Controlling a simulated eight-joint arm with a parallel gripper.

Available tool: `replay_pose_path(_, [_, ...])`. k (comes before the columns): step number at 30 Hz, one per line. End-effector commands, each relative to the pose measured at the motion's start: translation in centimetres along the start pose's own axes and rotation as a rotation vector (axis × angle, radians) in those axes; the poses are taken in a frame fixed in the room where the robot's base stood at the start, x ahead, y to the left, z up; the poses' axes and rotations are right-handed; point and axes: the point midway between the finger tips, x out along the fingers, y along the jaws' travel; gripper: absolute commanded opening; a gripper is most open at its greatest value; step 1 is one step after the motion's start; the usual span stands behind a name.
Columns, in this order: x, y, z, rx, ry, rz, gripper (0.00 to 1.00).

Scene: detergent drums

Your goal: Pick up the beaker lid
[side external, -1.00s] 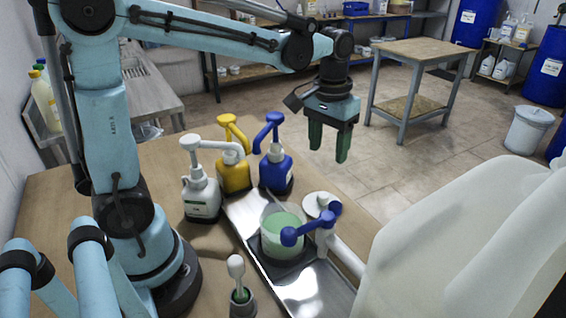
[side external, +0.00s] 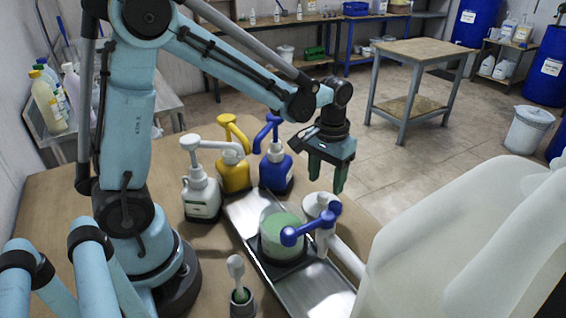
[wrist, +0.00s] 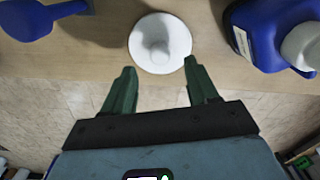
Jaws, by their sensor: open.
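The beaker lid is a white disc with a raised knob (wrist: 172,28), lying flat on the table near its edge in the wrist view. In the side external view the lid (side external: 314,202) is partly hidden behind a blue tap. My gripper (side external: 326,182) is open and empty, above the lid and a little beyond it. In the wrist view the green fingertips (wrist: 159,70) straddle the lid's near side, with the lid just ahead of them. A clear beaker with green contents (side external: 281,238) stands on the metal tray.
A blue tap (side external: 296,234) on the large white jug (side external: 460,235) stands close to the lid. A blue pump bottle (side external: 276,172), a yellow one (side external: 235,175) and a white one (side external: 201,197) stand left of it. The metal tray (side external: 312,290) runs alongside the lid.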

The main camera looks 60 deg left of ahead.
Motion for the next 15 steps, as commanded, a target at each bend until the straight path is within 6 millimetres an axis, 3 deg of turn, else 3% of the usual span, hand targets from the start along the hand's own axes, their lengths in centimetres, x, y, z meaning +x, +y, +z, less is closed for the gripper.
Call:
replay_pose_path(7, [3.1,-0.1,-0.1,0.0,0.0,0.0,0.58])
replay_pose_path(15, [3.8,-0.1,0.0,0.0,0.001,0.0,0.58])
